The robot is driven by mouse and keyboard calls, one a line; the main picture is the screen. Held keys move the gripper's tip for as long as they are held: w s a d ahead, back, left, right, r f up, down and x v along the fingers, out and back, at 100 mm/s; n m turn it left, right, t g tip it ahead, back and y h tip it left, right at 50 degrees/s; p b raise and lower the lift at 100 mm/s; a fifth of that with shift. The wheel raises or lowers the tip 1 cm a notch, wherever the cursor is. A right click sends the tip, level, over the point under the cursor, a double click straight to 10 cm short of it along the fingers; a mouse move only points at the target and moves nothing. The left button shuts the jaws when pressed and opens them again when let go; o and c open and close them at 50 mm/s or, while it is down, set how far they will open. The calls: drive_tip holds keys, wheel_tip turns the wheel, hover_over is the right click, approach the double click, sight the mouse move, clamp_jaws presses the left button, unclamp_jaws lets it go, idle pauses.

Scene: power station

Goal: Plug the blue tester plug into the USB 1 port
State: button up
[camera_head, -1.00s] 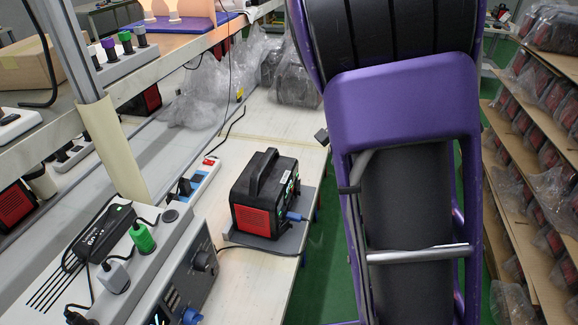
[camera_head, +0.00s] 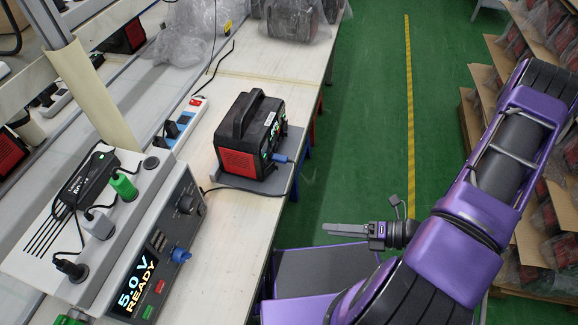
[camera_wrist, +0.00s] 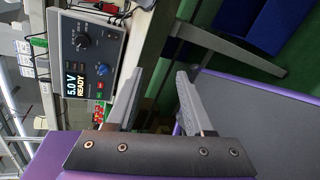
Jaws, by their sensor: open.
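The tester (camera_head: 160,245) stands at the lower left in the head view, its display reading "5.0 V READY"; it also shows in the wrist view (camera_wrist: 88,50). A blue plug (camera_head: 181,255) is on its front panel, also in the wrist view (camera_wrist: 101,69). The black and red power station (camera_head: 250,135) sits on the bench. Another blue plug (camera_head: 282,158) is at its right-hand face, where I cannot make out port labels. My gripper (camera_head: 327,229) is to the right of the bench edge, apart from both devices. In the wrist view its fingers (camera_wrist: 160,72) are open and empty.
A grey plate (camera_head: 285,175) lies under the power station, with a black cable nearby. A power strip (camera_head: 180,125) is behind the tester. Shelves with bagged units (camera_head: 545,200) stand at the right. Green floor (camera_head: 360,130) lies between.

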sight(272, 171)
drive_tip(key=w+r+m+t, duration=0.4)
drive_tip(key=m+t, duration=0.4)
drive_tip(key=shift+h, duration=0.4)
drive_tip(key=p+x, duration=0.1)
drive_tip(key=x, duration=1.5)
drive_tip(key=shift+w+a+f, duration=0.2)
drive_tip(key=shift+w+a, duration=0.1)
clamp_jaws()
